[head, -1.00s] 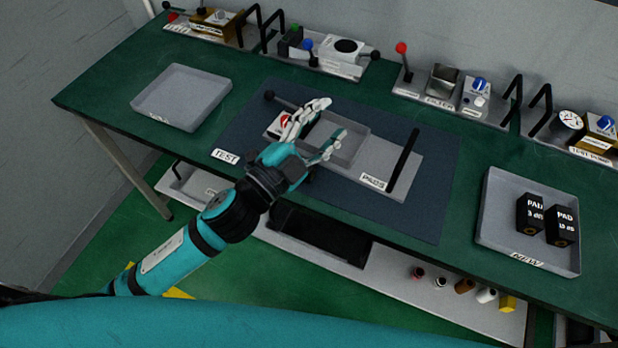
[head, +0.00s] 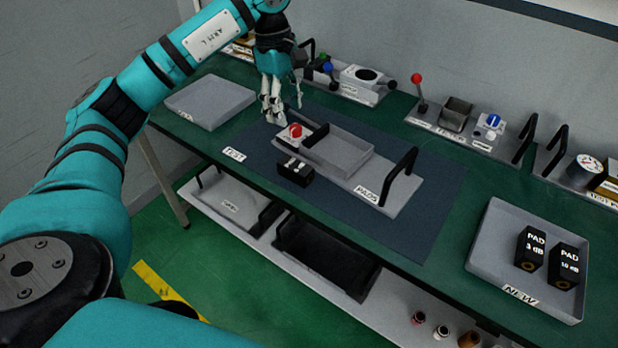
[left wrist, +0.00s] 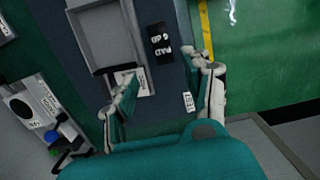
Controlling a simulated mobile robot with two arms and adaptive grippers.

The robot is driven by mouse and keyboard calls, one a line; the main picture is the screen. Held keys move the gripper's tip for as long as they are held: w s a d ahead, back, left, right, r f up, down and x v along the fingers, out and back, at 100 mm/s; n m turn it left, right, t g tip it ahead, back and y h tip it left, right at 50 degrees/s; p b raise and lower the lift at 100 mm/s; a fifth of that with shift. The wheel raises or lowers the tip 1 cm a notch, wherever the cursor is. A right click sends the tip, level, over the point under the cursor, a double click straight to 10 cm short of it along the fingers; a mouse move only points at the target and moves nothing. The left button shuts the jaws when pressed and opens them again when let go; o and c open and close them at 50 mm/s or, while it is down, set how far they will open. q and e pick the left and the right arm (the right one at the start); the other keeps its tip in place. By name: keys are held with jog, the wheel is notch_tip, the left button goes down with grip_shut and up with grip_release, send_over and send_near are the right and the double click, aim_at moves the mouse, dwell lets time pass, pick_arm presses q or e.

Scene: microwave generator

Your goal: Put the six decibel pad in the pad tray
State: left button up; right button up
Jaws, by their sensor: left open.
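The black six decibel pad (head: 295,172) lies on the blue mat, in front of the PADS unit. Its label reads PAD 6 dB, upside down, in the left wrist view (left wrist: 160,42). The grey pad tray (head: 362,166) of the PADS unit is empty, beside a red knob (head: 296,131). My left gripper (head: 272,118) is open and empty, pointing down above the mat, behind and left of the pad. In the left wrist view its fingers (left wrist: 160,88) are spread apart with the pad beyond them. My right gripper is not in view.
A NEW tray (head: 490,235) at right holds a 3 dB pad (head: 530,248) and a 10 dB pad (head: 565,266). A black handle (head: 400,176) rises from the PADS unit's right end. An empty grey tray (head: 210,100) stands at left. Several instruments line the back.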

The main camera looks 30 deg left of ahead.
pick_arm(q)
jog(key=p, duration=0.3)
send_over(295, 165)
jog(key=f, duration=0.7)
jog(key=a+f, duration=0.1)
jog(key=f, duration=0.3)
jog(key=shift+w, duration=0.15)
jog(key=shift+d+f, duration=0.1)
jog(key=shift+f, duration=0.2)
jog(key=f, duration=0.1)
jog(key=f+p, duration=0.1)
jog(key=f, duration=0.1)
jog(key=f+p, duration=0.1)
jog(key=shift+d+f, duration=0.3)
jog(key=shift+d, duration=0.05)
jog(key=shift+f, duration=0.5)
jog(key=shift+f, duration=0.2)
grip_shut()
jog(key=shift+r, duration=0.1)
